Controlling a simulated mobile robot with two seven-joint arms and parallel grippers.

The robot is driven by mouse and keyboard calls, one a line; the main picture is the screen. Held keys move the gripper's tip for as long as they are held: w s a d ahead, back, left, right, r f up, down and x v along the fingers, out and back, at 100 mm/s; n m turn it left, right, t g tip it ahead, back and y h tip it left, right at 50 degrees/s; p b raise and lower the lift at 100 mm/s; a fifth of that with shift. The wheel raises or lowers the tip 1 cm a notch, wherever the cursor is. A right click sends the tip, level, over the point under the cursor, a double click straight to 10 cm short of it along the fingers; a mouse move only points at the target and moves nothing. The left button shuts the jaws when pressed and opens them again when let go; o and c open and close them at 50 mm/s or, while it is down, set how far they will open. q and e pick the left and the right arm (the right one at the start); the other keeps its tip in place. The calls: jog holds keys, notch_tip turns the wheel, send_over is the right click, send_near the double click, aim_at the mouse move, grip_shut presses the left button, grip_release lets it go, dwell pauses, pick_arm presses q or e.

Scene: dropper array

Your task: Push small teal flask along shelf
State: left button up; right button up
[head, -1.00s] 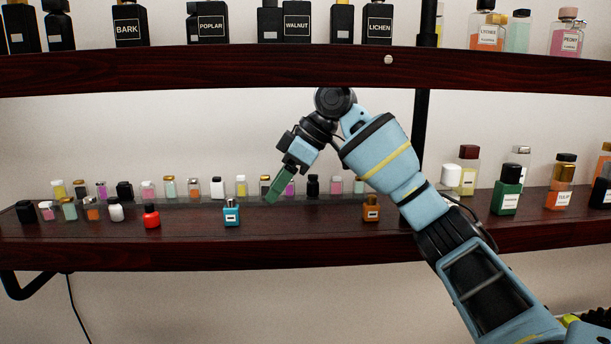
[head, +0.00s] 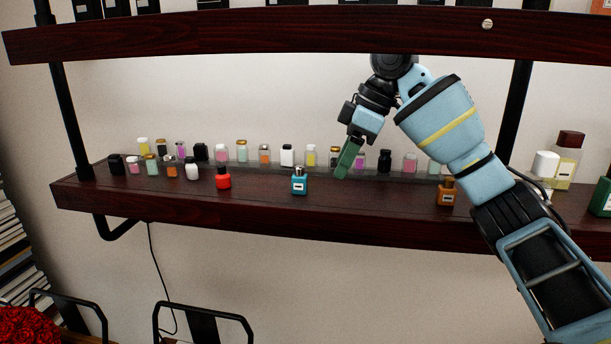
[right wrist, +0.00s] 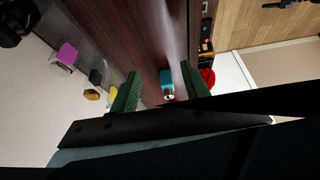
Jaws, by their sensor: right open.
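The small teal flask (head: 299,184) stands upright near the front of the lower shelf (head: 250,200), with a pale label and a silver cap. My right gripper (head: 344,174) is over the shelf to the right of the flask, apart from it, its green fingers pointing down. In the right wrist view the green fingers (right wrist: 160,85) are spread apart with nothing held. The teal flask (right wrist: 166,77) shows beyond them in the gap between them. My left gripper is in no view.
A red bottle (head: 223,178) stands left of the flask and an orange-brown bottle (head: 446,193) to its right. Several small bottles line the back. An upper shelf (head: 250,36) runs above. The shelf beside the flask is clear.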

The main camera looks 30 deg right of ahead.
aim_at(303, 169)
jog(key=w+a, duration=0.1)
jog(key=a, duration=0.1)
jog(key=w+a, duration=0.3)
jog(key=a, duration=0.1)
jog(key=shift+w, duration=0.15)
jog(key=x, duration=0.2)
jog(key=shift+f, duration=0.45)
jog(key=shift+x, duration=1)
jog(key=shift+d, duration=0.1)
grip_shut()
